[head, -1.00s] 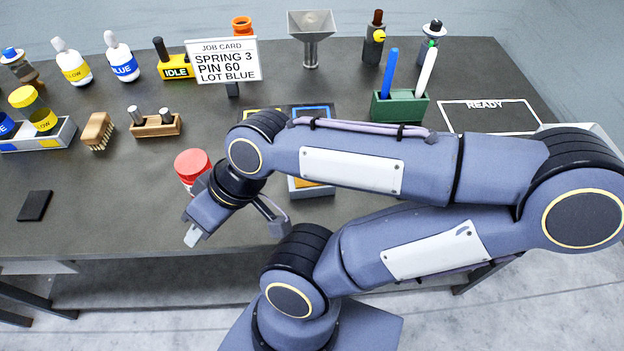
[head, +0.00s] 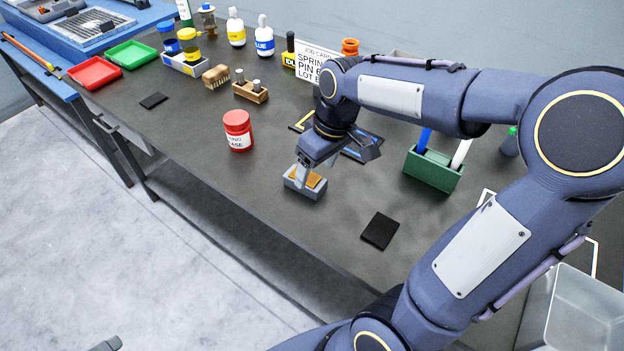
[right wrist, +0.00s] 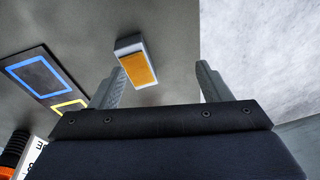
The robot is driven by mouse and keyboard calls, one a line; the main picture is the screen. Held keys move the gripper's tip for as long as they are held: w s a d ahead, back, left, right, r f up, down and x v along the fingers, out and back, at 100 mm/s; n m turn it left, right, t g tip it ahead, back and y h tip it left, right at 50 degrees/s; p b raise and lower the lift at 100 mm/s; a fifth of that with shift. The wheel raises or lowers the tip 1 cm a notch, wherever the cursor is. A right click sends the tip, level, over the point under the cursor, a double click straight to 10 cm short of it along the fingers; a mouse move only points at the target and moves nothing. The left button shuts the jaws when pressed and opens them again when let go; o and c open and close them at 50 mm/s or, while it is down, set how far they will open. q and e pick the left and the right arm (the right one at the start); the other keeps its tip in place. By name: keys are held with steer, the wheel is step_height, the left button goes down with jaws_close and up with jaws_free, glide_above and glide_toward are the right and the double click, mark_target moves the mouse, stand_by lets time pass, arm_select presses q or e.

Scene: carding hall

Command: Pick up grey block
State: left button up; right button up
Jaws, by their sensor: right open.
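The grey block (head: 291,184) has an orange-yellow top and stands on the dark table near its front edge. In the right wrist view the block (right wrist: 127,44) lies between the lines of the two fingers, closer to the left finger, beyond the fingertips. My right gripper (head: 335,165) is open and empty, pointing down over the block, and one finger overlaps the block in the head view. The right wrist view also shows the two fingers (right wrist: 158,72) wide apart. Whether a finger touches the block I cannot tell.
A red-lidded jar (head: 238,131) stands left of the block. A dark mat with yellow and blue outlines (right wrist: 40,75) lies behind it. A green pen holder (head: 432,170) and a black pad (head: 380,231) are to the right. The job card (head: 316,66) stands behind.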

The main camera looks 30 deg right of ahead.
steer(key=n+g+h, duration=0.1)
steer(key=n+h, duration=0.1)
glide_above(316, 185)
steer(key=w, duration=0.3)
steer(key=f, duration=0.1)
steer(key=a+f, duration=0.1)
steer(key=shift+f, duration=0.4)
steer(key=shift+w+d+f+g, duration=0.1)
steer(key=shift+w+f+g, duration=0.1)
steer(key=shift+f+g, duration=0.1)
step_height(316, 185, down, 8)
steer(key=shift+w+r+p, duration=0.1)
steer(key=shift+r+p, duration=0.1)
steer(key=shift+p, duration=0.3)
steer(key=c, duration=1.3)
steer(key=shift+c, duration=0.4)
steer(key=shift+r, duration=0.2)
